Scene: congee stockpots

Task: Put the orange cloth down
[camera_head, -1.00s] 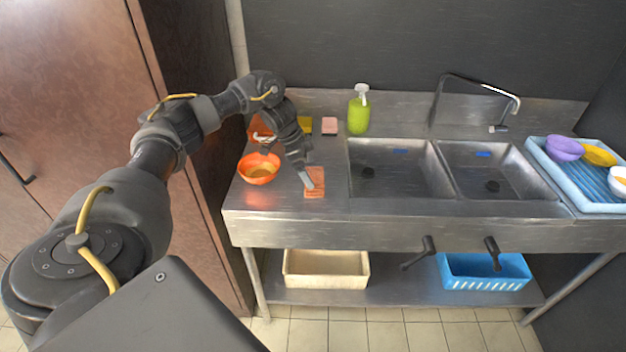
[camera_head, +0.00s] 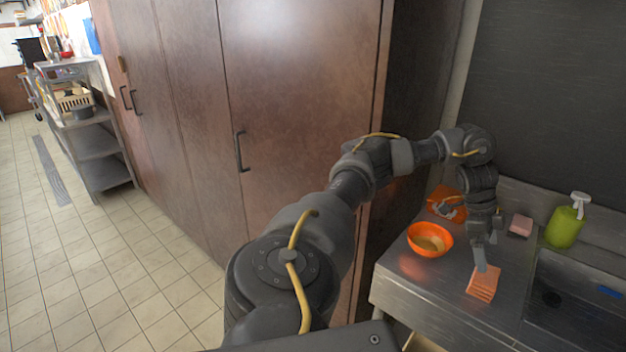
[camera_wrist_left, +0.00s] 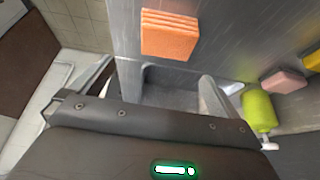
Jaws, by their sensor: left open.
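The orange cloth (camera_head: 483,284), folded in layers, lies on the steel counter (camera_head: 420,290) between the orange bowl and the sink. My left gripper (camera_head: 482,258) is open at the cloth's back edge in the head view; whether it touches the cloth cannot be told there. In the left wrist view the cloth (camera_wrist_left: 170,36) lies flat, apart from the spread fingers of the left gripper (camera_wrist_left: 160,85), with nothing between them. My right gripper is not in view.
An orange bowl (camera_head: 430,240) stands left of the cloth. A green spray bottle (camera_head: 566,222) and a pink sponge (camera_head: 521,225) stand at the back. The sink (camera_head: 575,300) is to the right. Tall brown cabinets (camera_head: 290,100) border the counter; open tiled floor (camera_head: 90,270) lies left.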

